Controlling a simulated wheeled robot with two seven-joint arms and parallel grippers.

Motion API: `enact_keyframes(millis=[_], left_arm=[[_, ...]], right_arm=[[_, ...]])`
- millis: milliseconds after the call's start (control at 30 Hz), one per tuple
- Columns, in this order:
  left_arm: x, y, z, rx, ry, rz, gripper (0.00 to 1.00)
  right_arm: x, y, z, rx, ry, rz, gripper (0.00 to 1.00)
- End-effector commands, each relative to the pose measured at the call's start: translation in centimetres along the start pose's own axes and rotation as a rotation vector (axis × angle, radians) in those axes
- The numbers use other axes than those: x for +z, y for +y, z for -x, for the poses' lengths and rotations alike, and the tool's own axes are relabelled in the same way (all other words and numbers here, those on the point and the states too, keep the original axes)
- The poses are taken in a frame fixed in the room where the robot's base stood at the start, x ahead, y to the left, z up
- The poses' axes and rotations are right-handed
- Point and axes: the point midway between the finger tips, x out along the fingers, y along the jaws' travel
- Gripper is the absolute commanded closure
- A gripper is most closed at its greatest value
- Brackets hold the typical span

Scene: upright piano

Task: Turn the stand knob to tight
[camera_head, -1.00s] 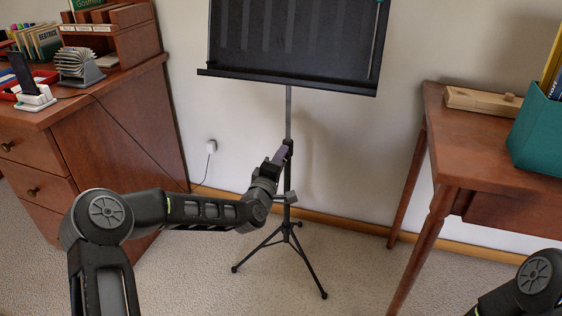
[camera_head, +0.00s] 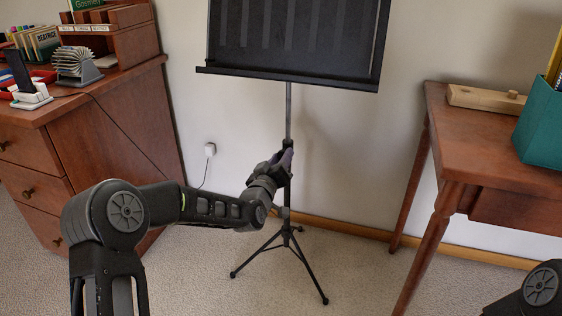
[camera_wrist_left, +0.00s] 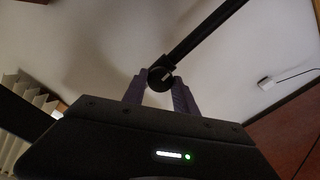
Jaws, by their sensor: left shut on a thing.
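The black music stand (camera_head: 288,115) stands upright on its tripod legs, with its tray and slotted desk at the top. In the left wrist view the dark round stand knob (camera_wrist_left: 160,79) sits on the post between the two purple fingers. My left gripper (camera_head: 286,160) is shut on the knob at the post's clamp. In the head view the gripper hides the knob. How tight the knob is cannot be told. My right gripper is out of view; only part of its arm shows at the lower right.
A brown wooden desk (camera_head: 115,130) with drawers stands at the left. A wooden table (camera_head: 490,140) at the right carries a teal bin (camera_head: 542,125) and a wooden block (camera_head: 485,99). The tripod legs spread on the carpet. A wall socket (camera_head: 210,149) is behind.

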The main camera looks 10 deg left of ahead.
Motion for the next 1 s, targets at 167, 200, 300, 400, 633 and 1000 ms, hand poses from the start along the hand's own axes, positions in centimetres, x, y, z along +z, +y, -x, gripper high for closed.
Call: enact_keyframes(millis=[167, 200, 300, 400, 633, 1000], left_arm=[[0.11, -0.07, 0.03, -0.001, -0.002, -0.054, 1.00], [0.10, -0.05, 0.03, -0.001, -0.002, -0.059, 1.00], [0.10, -0.04, 0.03, -0.001, -0.003, -0.068, 1.00], [0.10, -0.04, 0.03, -0.001, -0.003, -0.070, 1.00], [0.13, -0.05, 0.03, -0.001, -0.003, -0.069, 1.00], [0.07, -0.01, 0.01, 0.000, -0.002, -0.068, 0.45]], right_arm=[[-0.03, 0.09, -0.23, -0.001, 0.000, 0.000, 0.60], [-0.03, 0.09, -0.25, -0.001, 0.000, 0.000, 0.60], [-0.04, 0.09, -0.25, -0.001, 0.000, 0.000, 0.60], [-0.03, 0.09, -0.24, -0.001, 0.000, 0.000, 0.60], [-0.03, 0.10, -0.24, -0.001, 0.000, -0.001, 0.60], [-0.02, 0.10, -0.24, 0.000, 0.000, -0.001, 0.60]])
